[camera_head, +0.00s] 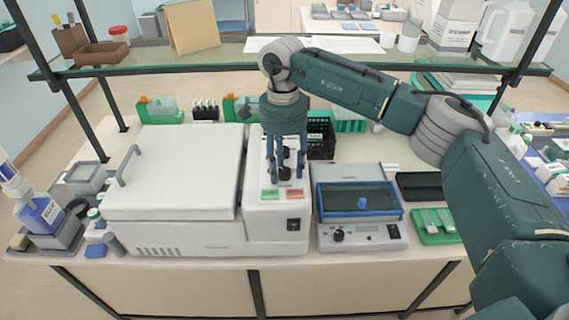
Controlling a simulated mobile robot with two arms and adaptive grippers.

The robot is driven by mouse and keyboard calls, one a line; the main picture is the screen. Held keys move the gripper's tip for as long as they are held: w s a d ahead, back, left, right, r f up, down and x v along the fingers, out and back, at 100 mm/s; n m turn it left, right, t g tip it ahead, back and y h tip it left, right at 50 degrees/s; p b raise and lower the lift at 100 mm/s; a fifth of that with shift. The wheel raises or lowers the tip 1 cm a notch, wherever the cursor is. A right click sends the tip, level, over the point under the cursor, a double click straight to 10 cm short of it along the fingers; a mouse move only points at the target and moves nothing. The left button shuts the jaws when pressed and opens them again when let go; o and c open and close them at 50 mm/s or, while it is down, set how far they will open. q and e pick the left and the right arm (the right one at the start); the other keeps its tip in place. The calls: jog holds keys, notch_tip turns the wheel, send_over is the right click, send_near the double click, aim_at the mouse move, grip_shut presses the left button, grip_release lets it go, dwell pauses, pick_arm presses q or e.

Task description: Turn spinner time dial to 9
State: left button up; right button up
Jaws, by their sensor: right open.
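The spinner (175,180) is a large white box with a closed lid and a grey handle. Its control panel (262,215) is on its right side, with dark dials, a green button, a red button and a black switch. My right gripper (285,165) points down over the panel, its fingers open on either side of a dark dial (284,174). I cannot tell whether the fingers touch the dial. The gripper hides the upper part of the panel, and the dial's setting is too small to read. My left gripper is not in view.
A grey device with a blue-framed lid (359,202) stands right of the spinner. A green slide tray (434,226) lies farther right. A black crate (321,138) stands behind the panel. A glass shelf (235,54) spans the bench above, near my right arm.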

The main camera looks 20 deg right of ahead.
grip_shut()
